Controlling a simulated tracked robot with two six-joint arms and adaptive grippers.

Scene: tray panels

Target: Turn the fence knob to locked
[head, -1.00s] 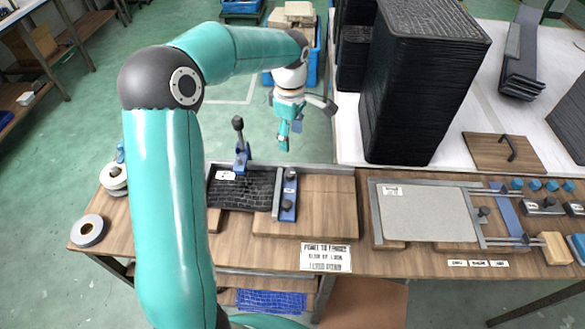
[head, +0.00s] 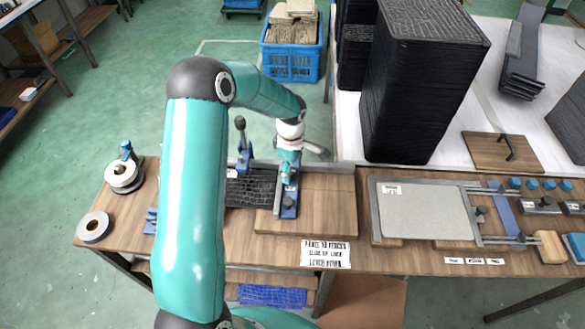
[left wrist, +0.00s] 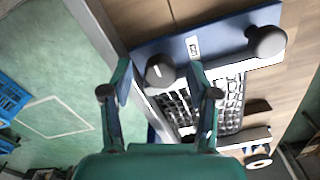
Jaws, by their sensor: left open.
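The fence is a blue bar (head: 289,213) lying across the wooden board; in the left wrist view it (left wrist: 226,42) carries a small label and two dark round knobs. The knob with a pale line on top (left wrist: 160,71) sits between my left fingertips, with a gap on both sides. The other, larger knob (left wrist: 268,42) is at the bar's far end; it also shows in the head view (head: 288,202). My left gripper (head: 288,174) is open and points down over the bar's back end, hiding the lined knob in the head view. My right gripper is not in view.
A black textured panel (head: 250,188) lies left of the fence. A lever clamp (head: 242,150) stands upright behind it, close to my left arm. A metal rail runs along the back. A tall black stack (head: 420,90) stands at the back right. The wooden board (head: 330,205) right of the fence is clear.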

